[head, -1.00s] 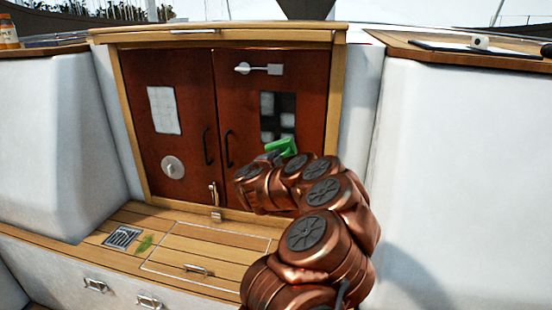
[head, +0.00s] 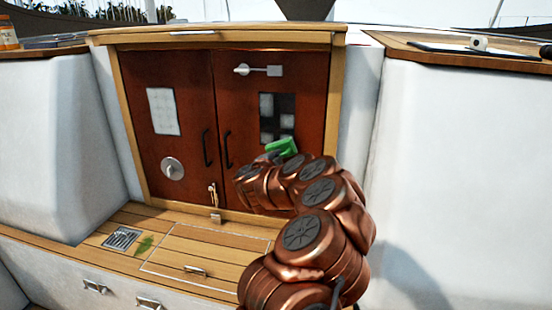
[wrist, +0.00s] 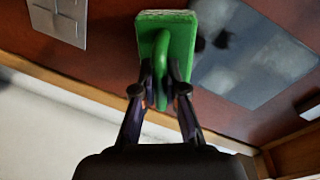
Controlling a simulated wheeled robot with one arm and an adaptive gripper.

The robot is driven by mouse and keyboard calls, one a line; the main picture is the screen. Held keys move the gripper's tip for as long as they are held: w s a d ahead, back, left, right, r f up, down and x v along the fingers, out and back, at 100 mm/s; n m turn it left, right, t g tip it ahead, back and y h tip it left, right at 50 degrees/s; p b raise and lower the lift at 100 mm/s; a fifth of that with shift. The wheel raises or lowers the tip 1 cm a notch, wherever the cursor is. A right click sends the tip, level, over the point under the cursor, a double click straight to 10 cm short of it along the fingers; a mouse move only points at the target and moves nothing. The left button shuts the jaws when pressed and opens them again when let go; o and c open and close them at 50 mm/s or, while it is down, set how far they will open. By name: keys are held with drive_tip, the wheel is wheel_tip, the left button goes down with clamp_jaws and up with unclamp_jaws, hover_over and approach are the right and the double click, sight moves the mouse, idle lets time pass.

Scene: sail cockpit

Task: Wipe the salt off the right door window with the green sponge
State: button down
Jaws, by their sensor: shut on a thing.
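My gripper (wrist: 165,80) is shut on the green sponge (wrist: 181,42), which has a pale face at its far end. In the head view the sponge (head: 284,146) is at the lower edge of the right door window (head: 287,104); I cannot tell if it touches the glass. My gripper in that view is largely hidden behind my arm. The window is dark with pale grey salt patches (head: 266,105), and others lower down. In the wrist view the window (wrist: 255,55) lies right of the sponge with blurred pale smudges.
The red-brown right door (head: 241,110) has a black handle (head: 228,148) and a metal latch (head: 258,70). The left door (head: 150,90) carries a pale panel (head: 163,111) and round fitting (head: 172,168). White cockpit walls (head: 450,150) flank the doors. A wooden step (head: 190,245) lies below.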

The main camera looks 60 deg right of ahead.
drive_tip(key=shift+w+d, duration=0.2)
drive_tip(key=shift+d, duration=0.3)
drive_tip(key=shift+r, duration=0.15)
drive_tip(key=shift+s+a+r+p, duration=0.1)
drive_tip(key=shift+r+p, duration=5.05)
drive_tip(key=shift+r, duration=2.55)
drive_tip(key=shift+w+r+p, duration=1.05)
drive_tip(key=shift+r+p, duration=0.55)
drive_tip(key=shift+r, duration=0.15)
wheel_tip(320, 180, down, 16)
drive_tip(key=b, duration=1.2)
drive_tip(key=shift+a+r, duration=0.2)
drive_tip(key=shift+a, duration=0.2)
